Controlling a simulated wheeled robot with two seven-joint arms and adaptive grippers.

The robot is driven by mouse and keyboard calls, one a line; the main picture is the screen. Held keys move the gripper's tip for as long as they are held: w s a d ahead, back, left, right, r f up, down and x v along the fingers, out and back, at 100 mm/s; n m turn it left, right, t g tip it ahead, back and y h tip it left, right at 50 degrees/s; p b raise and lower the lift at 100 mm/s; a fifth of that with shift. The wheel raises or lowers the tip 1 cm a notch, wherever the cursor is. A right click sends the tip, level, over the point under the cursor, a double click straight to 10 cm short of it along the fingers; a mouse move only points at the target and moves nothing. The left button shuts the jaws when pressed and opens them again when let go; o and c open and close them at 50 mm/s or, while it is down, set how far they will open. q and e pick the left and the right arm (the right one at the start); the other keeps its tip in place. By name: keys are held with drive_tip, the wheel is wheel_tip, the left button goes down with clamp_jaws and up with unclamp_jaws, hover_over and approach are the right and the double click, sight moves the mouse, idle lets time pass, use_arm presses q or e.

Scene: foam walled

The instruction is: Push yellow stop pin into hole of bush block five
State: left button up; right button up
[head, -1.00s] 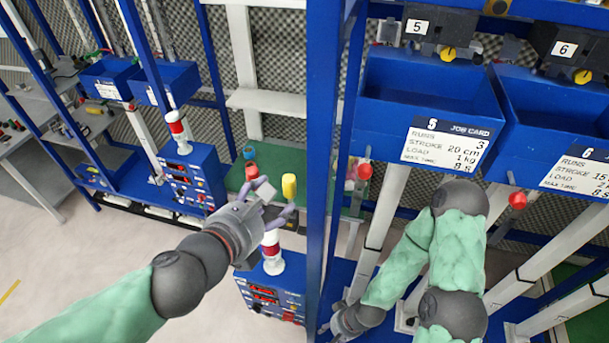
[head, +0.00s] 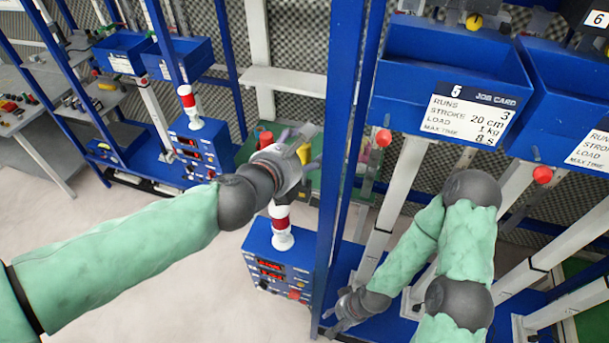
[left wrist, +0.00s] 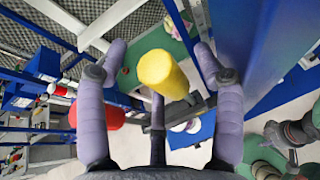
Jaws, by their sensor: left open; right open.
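A yellow knob (head: 476,22), which may be the stop pin, shows at the top of the head view beside a dark block (head: 436,8) above the card-5 bin. The block's number is cut off. My left gripper (head: 309,147) is open, lower and left of that block, left of the blue post. A yellow cylinder (left wrist: 163,70) appears between its fingers in the left wrist view; it also shows in the head view (head: 304,153). I cannot tell whether the fingers touch it. My right gripper (head: 346,312) is open, low by the blue base frame.
The blue post (head: 340,150) stands between my left gripper and the blue bin (head: 440,80) with job card 5. Red knobs (head: 383,138) hang below the bins. A red-and-white lamp (head: 281,225) on a blue control box (head: 277,265) stands under my left arm.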

use_arm(q)
drive_tip(key=shift+w+d+f, duration=0.1)
drive_tip(key=shift+w+d, duration=0.05)
drive_tip(key=shift+w, duration=0.1)
drive_tip(key=shift+s, duration=0.35)
drive_tip(key=shift+c, duration=1.1)
clamp_jaws()
drive_tip(key=shift+r, duration=0.25)
